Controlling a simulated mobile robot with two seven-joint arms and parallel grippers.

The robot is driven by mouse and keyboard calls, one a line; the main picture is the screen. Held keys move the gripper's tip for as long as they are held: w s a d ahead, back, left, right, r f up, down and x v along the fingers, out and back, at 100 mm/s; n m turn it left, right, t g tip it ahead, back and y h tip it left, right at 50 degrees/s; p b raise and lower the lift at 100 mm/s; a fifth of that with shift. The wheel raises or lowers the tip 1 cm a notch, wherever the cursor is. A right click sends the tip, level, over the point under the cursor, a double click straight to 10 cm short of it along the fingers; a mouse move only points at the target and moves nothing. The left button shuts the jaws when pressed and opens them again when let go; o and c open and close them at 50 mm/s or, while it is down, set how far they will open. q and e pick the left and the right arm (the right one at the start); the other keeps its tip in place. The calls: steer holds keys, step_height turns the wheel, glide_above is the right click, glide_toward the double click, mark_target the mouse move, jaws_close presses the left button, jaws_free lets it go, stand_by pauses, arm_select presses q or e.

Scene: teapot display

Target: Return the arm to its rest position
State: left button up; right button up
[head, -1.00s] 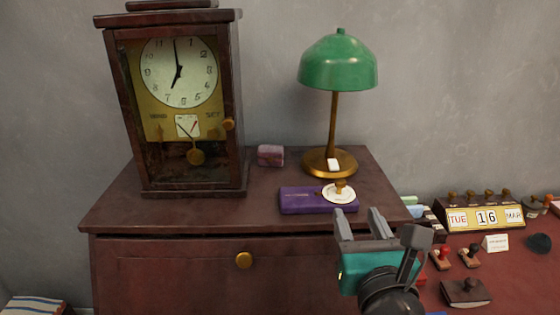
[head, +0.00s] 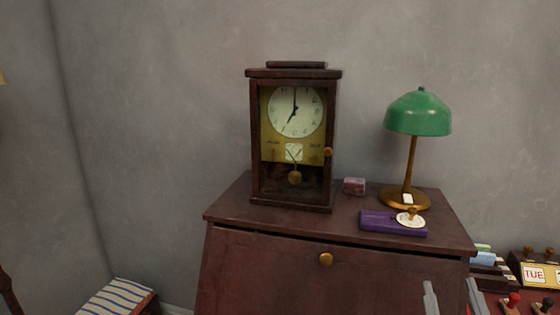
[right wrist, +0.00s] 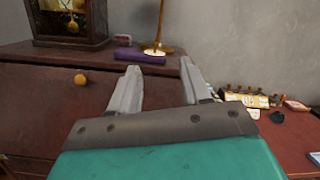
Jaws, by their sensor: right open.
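My right gripper (head: 453,299) shows at the bottom right of the head view, only its grey fingertips in the picture. It also shows in the right wrist view (right wrist: 158,86), its two fingers spread apart with nothing between them. It is in front of the dark wooden cabinet (head: 270,265), apart from the things on top. My left gripper is in neither view.
On the cabinet stand a wooden clock (head: 296,140), a small pinkish box (head: 354,186), a green lamp (head: 418,115) and a purple case (head: 378,222) with a white disc and brass knob (head: 411,218). A striped cushion (head: 117,298) is lower left. A red desk (right wrist: 290,125) with stamps is right.

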steer(key=a+f+n+y, duration=0.4)
steer(key=f+n+y, duration=0.1)
steer(key=n, duration=0.7)
steer(key=a+f+n+y, duration=0.35)
steer(key=f+n, duration=0.25)
steer(key=n, duration=0.6)
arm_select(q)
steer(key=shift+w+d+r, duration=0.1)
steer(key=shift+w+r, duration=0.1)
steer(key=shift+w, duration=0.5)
arm_select(e)
steer(key=s+d+f+n+g, duration=0.1)
steer(key=s+f+n+g, duration=0.2)
steer(key=f+n, duration=0.4)
steer(key=s+d+f+n+g+h, duration=0.1)
steer(key=s+f+n+g, duration=0.2)
steer(key=f, duration=1)
steer(key=n+g, duration=0.2)
steer(key=n, duration=0.2)
steer(key=shift+s+f, duration=0.2)
steer(key=shift+s, duration=0.15)
steer(key=shift+d, duration=0.1)
